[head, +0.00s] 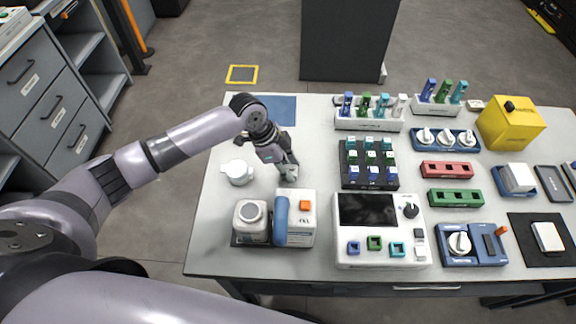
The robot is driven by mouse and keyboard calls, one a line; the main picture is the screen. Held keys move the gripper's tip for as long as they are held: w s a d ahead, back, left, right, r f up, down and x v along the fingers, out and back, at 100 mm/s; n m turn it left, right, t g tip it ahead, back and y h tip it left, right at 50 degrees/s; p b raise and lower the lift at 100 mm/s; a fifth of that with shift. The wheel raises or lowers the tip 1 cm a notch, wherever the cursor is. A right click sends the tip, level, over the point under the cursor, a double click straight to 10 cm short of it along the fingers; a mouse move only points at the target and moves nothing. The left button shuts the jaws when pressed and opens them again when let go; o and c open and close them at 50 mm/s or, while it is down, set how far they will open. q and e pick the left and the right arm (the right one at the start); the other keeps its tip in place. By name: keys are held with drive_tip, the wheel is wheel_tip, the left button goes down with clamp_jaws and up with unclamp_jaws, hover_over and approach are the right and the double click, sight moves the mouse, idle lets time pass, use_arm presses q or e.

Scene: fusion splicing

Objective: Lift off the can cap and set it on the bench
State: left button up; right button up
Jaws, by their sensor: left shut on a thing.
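My left gripper (289,174) points down over the left part of the bench (320,176), behind a white unit with a blue lever. It is shut on a small pale thing at its fingertips. The fingers mostly hide that thing, and I cannot tell for sure whether it is the can cap. A white can (249,229) with a grey round top stands in a dark tray, in front and left of the gripper. A white round piece (238,172) with small lobes lies on the bench left of the gripper, apart from it. My right gripper is not in view.
The white unit (307,222) with an orange button and blue lever (281,222) stands beside the can. A blue mat (280,109) lies behind. The splicer-like device (378,243), block rack (369,164) and yellow box (511,124) fill the right. Bench around the gripper is fairly clear.

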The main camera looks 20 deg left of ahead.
use_arm(q)
drive_tip(key=o, duration=1.2)
drive_tip(key=shift+c, duration=0.2)
wheel_tip(320, 180, up, 6)
drive_tip(key=p, duration=0.6)
drive_tip(key=shift+p, duration=0.3)
drive_tip(key=shift+r, duration=0.1)
